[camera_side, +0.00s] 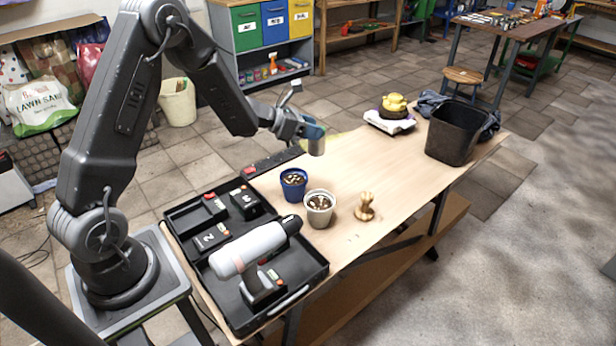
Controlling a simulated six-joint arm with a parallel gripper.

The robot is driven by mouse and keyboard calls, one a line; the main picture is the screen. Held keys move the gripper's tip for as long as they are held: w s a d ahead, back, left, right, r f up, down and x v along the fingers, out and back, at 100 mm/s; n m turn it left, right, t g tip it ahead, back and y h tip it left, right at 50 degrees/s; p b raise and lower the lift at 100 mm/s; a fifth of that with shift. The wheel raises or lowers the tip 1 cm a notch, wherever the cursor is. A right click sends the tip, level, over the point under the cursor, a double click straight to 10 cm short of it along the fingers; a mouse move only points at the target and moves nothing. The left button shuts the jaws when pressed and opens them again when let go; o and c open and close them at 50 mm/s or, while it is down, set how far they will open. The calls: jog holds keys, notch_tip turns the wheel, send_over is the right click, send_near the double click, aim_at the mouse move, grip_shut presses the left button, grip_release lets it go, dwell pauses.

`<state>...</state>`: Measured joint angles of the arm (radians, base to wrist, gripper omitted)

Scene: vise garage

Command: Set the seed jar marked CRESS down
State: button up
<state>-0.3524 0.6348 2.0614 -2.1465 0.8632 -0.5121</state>
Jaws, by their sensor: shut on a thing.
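My gripper (309,133) is over the far left edge of the wooden table (375,165), at the end of my outstretched arm. It is shut on a small grey-tan jar (317,146), which hangs roughly upright below the fingers. The fingers hide part of the jar, and no marking on it is readable. Its bottom appears to be above the table top, but the exact gap cannot be told.
A blue pot (293,184), a white pot (320,208) and a wooden figure (365,207) stand nearer. A black tray (318,268) holds a white-and-black tool (246,250). A scale (389,122) with a yellow duck (395,103) and a black bin (454,134) stand right. The middle table is clear.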

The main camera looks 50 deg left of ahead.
jog(key=s+a+f+m+h, duration=0.15)
jog(key=a+f, duration=0.25)
jog(key=a, duration=0.5)
jog(key=s+a+f+m+h, duration=0.1)
jog(key=s+a+f+m, duration=0.15)
jog(key=a, duration=0.65)
jog(key=shift+n+g+y, duration=0.25)
jog(key=shift+n+g, duration=0.15)
jog(key=shift+w+d+f, duration=1.1)
jog(key=shift+w+f, duration=0.55)
jog(key=shift+f, duration=0.25)
jog(key=shift+w+d+f, duration=1.05)
jog(key=shift+w+f, duration=0.55)
jog(key=shift+f, duration=0.35)
jog(key=shift+w+d+f, duration=1.1)
jog(key=shift+w+f, duration=0.55)
jog(key=shift+f, duration=0.25)
jog(key=shift+f, duration=0.2)
jog(key=o, duration=0.9)
jog(key=shift+o, duration=0.2)
